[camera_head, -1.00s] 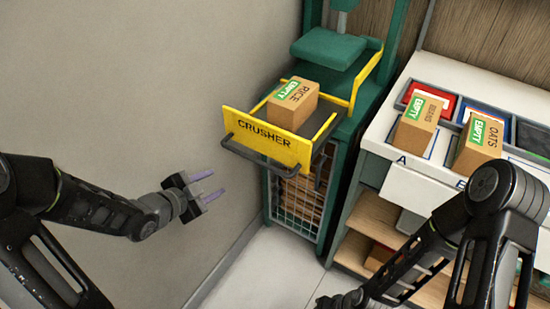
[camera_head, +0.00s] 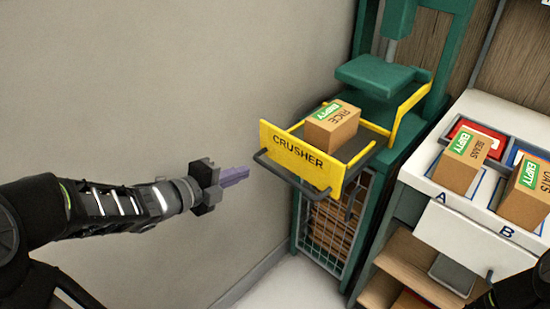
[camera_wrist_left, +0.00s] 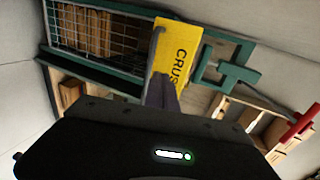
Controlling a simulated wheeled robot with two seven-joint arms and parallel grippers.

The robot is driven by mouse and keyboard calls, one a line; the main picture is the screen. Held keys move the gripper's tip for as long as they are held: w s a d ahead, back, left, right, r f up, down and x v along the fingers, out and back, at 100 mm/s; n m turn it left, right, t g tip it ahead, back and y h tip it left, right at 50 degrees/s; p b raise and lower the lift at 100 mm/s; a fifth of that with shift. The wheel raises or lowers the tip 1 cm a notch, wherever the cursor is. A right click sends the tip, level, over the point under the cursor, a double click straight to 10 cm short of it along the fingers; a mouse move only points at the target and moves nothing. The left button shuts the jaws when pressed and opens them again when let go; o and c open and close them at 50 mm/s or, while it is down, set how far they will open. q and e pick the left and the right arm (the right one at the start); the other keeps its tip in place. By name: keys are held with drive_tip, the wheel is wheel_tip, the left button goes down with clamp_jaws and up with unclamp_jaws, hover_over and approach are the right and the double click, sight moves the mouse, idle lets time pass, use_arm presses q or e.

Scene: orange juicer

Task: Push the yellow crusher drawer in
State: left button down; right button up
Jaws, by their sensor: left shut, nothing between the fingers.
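The yellow crusher drawer (camera_head: 302,161), marked CRUSHER, stands pulled out from the green crusher frame (camera_head: 412,95). A dark bar handle (camera_head: 290,178) runs along its front. A cardboard box marked RICE and EMPTY (camera_head: 332,125) sits in the drawer. My left gripper (camera_head: 246,173) is shut and empty, left of the drawer front and apart from it in the head view. In the left wrist view, the yellow front (camera_wrist_left: 180,50) shows beyond the shut fingers (camera_wrist_left: 160,92); the gap is hard to judge. My right gripper is out of view.
A green press plate (camera_head: 380,76) hangs above and behind the drawer. A wire-mesh bin (camera_head: 325,235) with cardboard is below. A plain wall is on the left. A white counter (camera_head: 470,232) with more boxes stands on the right.

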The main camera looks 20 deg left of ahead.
use_arm(q)
approach(283, 154)
wheel_tip(283, 154, down, 2)
drive_tip(key=w, duration=0.2)
drive_tip(key=w+d, duration=0.2)
drive_tip(key=w, duration=0.1)
drive_tip(key=shift+w+d+b, duration=0.2)
drive_tip(key=shift+w+b, duration=0.1)
drive_tip(key=shift+w, duration=0.05)
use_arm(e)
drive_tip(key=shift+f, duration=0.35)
use_arm(q)
drive_tip(key=shift+w, duration=0.1)
